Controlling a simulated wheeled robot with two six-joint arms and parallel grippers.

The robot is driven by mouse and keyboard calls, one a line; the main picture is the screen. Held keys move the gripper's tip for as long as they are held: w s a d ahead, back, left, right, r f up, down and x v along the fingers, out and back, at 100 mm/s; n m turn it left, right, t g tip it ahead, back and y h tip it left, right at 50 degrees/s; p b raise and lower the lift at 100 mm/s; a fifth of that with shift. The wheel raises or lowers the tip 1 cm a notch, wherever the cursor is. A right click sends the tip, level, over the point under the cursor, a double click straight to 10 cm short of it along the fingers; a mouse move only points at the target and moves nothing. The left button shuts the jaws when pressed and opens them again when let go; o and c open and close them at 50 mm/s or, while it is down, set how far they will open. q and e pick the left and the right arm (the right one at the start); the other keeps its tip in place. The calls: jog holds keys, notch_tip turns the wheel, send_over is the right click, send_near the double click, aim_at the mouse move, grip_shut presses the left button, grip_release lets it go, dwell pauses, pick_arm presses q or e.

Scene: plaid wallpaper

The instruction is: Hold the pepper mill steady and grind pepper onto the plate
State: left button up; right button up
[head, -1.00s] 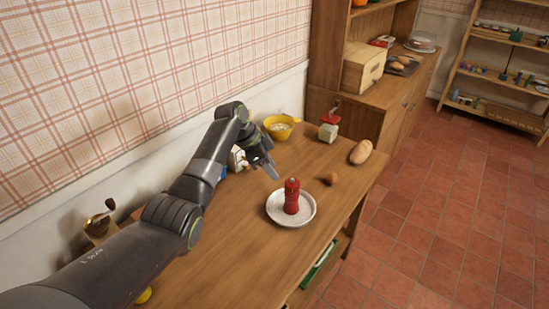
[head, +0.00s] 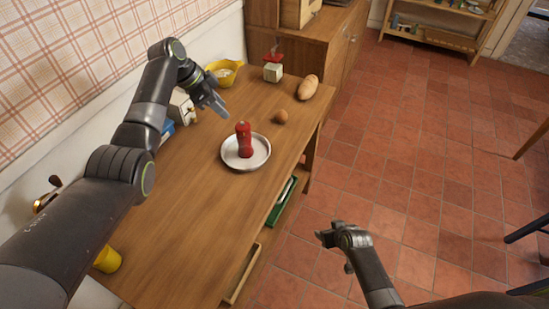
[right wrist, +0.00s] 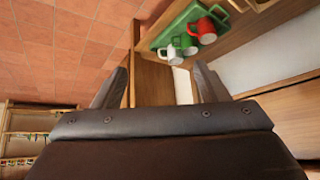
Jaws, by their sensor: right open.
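A red pepper mill (head: 243,141) stands upright on a round white plate (head: 262,160) on the wooden table. My left gripper (head: 219,107) is in the air beyond the plate, up and left of the mill and apart from it. Its fingertips look close together, and I cannot tell whether they are open. My right gripper (head: 323,238) is open and empty, off the table's right side above the tiled floor. Its spread fingers (right wrist: 160,85) also show in the right wrist view, with nothing between them. The mill and plate are not visible in that view.
An egg (head: 281,117), a potato-like item (head: 308,88), a red-topped jar (head: 273,70) and a yellow colander (head: 225,72) are at the far end. A yellow cup (head: 107,260) is near. Under the tabletop, a green tray (right wrist: 183,25) holds mugs.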

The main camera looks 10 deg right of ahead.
jog(key=w+a+r+n+t+y, duration=0.15)
jog(key=w+a+r, duration=0.35)
jog(key=w+r, duration=0.6)
jog(key=n+t+y, duration=0.3)
jog(key=t+y, duration=0.1)
send_near(248, 143)
jog(key=shift+g, duration=0.25)
jog(key=x, duration=1.2)
jog(key=shift+w, duration=0.3)
jog(key=shift+c, duration=0.4)
jog(key=c, duration=1.1)
